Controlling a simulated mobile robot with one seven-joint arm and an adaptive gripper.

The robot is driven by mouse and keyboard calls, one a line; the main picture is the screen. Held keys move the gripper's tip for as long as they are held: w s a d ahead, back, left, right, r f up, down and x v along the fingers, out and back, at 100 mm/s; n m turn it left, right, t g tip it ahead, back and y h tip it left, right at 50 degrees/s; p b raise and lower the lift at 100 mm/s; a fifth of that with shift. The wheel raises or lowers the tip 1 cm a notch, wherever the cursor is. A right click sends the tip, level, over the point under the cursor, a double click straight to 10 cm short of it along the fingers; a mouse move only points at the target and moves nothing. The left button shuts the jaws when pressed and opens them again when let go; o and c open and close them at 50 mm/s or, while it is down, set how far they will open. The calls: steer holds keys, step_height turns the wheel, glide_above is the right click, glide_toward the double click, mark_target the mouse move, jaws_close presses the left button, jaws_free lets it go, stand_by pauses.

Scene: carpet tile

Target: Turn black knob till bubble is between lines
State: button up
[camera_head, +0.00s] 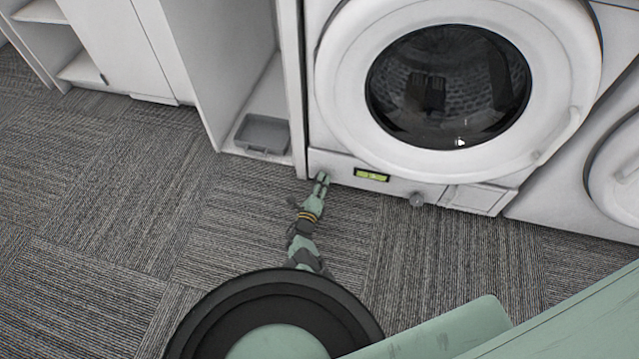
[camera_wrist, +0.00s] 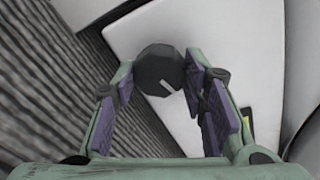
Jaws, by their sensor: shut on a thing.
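The black knob (camera_wrist: 158,68) sits low on the washing machine front, with a pale line on its face slanting to the lower right. My gripper (camera_wrist: 160,75) is shut on the knob, one finger on each side of it. In the head view my gripper (camera_head: 322,181) is at the machine's lower left corner and mostly hides the knob. The yellow-green bubble level (camera_head: 372,175) is on the panel just right of my gripper. Its bubble and lines are too small to read. A sliver of the level (camera_wrist: 246,115) shows behind the right finger in the wrist view.
The washing machine (camera_head: 330,100) has a round closed door (camera_head: 450,85) above the panel. A grey tray (camera_head: 265,133) lies in the open cabinet to the left. The carpet (camera_head: 130,200) in front is clear.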

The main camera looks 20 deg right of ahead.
steer(key=shift+m, duration=1.5)
steer(key=o, duration=1.2)
steer(key=shift+c, duration=0.2)
